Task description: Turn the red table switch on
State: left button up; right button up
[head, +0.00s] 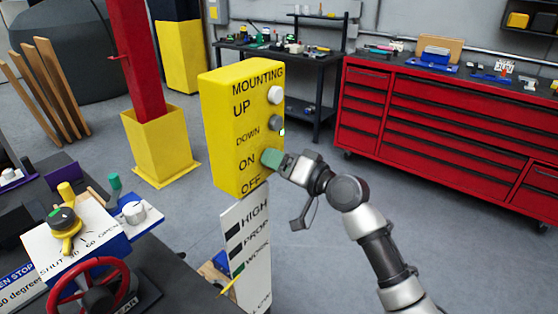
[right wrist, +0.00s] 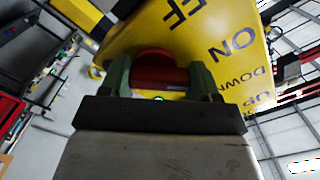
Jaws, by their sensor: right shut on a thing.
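A yellow control box (head: 222,130) labelled MOUNTING, UP, DOWN, ON and OFF stands in the middle of the head view. The red switch (right wrist: 153,72) shows in the right wrist view against the yellow face, between my green fingers. My right gripper (head: 270,158) is at the box face beside the ON and OFF labels. It also shows in the right wrist view (right wrist: 158,80), shut on the red switch. In the head view the switch is hidden behind the gripper, and its setting cannot be told. My left gripper is not in view.
A white knob (head: 275,95) and a grey knob (head: 276,122) sit above my gripper on the box. A white sign (head: 246,245) stands below it. A bench with a red handwheel (head: 92,285) is at lower left. A red tool cabinet (head: 440,125) stands behind; the floor between is clear.

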dwell(0.3)
jog(key=o, duration=0.9)
jog(key=b+v, duration=0.3)
jog(key=v, duration=0.7)
jog(key=shift+s+d, duration=0.2)
jog(key=shift+d, duration=0.15)
